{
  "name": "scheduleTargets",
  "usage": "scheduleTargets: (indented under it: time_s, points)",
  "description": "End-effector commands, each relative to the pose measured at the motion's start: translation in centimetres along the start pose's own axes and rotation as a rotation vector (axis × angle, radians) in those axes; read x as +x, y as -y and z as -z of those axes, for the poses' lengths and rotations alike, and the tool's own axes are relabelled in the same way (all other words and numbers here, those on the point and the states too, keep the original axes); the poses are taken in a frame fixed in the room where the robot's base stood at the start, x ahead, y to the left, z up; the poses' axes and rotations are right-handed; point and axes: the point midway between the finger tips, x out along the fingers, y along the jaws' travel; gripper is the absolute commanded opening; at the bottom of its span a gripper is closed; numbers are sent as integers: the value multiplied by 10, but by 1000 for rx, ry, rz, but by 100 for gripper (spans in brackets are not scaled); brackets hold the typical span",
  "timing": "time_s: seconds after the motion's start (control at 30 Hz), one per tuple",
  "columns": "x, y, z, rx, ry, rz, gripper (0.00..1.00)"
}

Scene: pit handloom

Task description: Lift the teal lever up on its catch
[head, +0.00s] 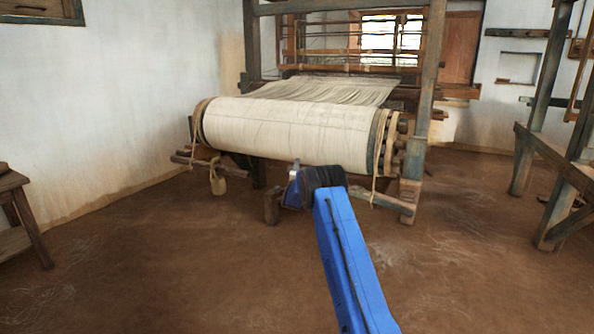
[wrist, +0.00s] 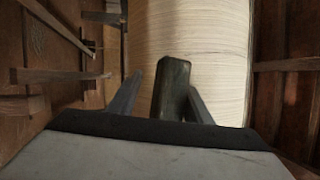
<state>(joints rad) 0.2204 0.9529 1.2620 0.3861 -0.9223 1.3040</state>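A dark greenish upright bar (wrist: 171,88), which looks like the teal lever, stands in front of the pale cloth roll in the wrist view. My gripper (wrist: 163,84) is open, with one grey finger on each side of the bar. A gap shows between the left finger and the bar; the right finger is close beside it, and I cannot tell if it touches. In the head view my arm reaches to the front of the roll, and I cannot make out the lever or its catch there.
The large cloth roll (head: 290,130) lies across the front of the wooden loom (head: 432,90). A small dark wooden block (head: 272,207) is left of my arm's end. A wooden table (head: 25,215) stands at the left and another frame (head: 545,150) at the right. The front floor is clear.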

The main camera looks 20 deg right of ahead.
Motion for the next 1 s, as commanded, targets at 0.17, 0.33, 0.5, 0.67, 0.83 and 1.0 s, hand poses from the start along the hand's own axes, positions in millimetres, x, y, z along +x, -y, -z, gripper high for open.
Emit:
scheduleTargets:
  time_s: [0.17,0.33,0.5,0.67,0.83,1.0]
  points:
    - [-5,0,0,0,0,-1,45]
    - [-25,1,-1,0,1,-1,45]
    - [-59,0,-1,-1,1,-2,45]
    - [-91,0,0,0,1,-2,45]
    - [-125,0,-1,-1,1,-2,45]
    - [-152,0,0,0,0,-1,45]
